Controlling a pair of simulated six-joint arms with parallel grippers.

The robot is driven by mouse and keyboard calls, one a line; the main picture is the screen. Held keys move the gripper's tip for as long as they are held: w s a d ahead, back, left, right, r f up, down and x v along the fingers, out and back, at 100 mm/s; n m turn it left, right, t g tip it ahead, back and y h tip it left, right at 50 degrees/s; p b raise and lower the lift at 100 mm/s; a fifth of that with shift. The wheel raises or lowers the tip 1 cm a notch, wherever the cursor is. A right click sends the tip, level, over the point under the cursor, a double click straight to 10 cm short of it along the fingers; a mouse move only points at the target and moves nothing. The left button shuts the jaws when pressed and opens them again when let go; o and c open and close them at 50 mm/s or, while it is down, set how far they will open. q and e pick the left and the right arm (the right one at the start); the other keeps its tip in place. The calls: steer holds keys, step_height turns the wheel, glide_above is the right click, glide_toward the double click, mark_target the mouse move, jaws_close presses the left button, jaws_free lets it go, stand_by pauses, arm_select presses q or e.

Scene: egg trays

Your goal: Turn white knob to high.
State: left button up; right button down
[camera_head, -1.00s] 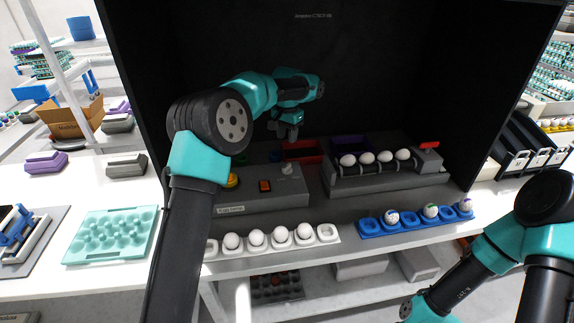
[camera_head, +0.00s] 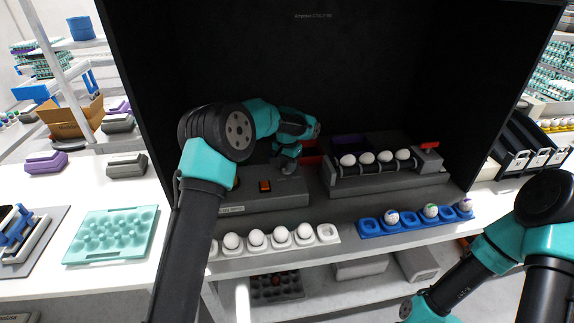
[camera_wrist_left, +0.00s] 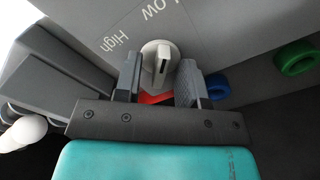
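The white knob (camera_wrist_left: 158,62) shows in the left wrist view on a grey panel (camera_wrist_left: 230,35), with the printed words "Low" and "High" beside it. My left gripper (camera_wrist_left: 160,80) is open, with one finger on each side of the knob; I cannot tell whether either finger touches it. In the head view my left gripper (camera_head: 286,162) is over the right part of the grey control box (camera_head: 255,200) and hides the knob. My right arm (camera_head: 490,245) is at the lower right, but its gripper is out of view.
An orange-red switch (camera_head: 265,185) sits on the box front. A white tray (camera_head: 328,233) and a blue tray (camera_head: 412,221) with eggs stand in front. A roller unit (camera_head: 385,178) with eggs stands to the right. Green (camera_wrist_left: 297,57) and blue (camera_wrist_left: 217,86) rings lie near the panel.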

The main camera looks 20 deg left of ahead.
arm_select(q)
steer(key=shift+c, duration=0.2)
jaws_close()
steer(key=shift+n, duration=0.4)
steer(key=n, duration=0.8)
steer(key=shift+n, duration=0.3)
steer(key=n, duration=0.4)
steer(key=shift+n, duration=2.2)
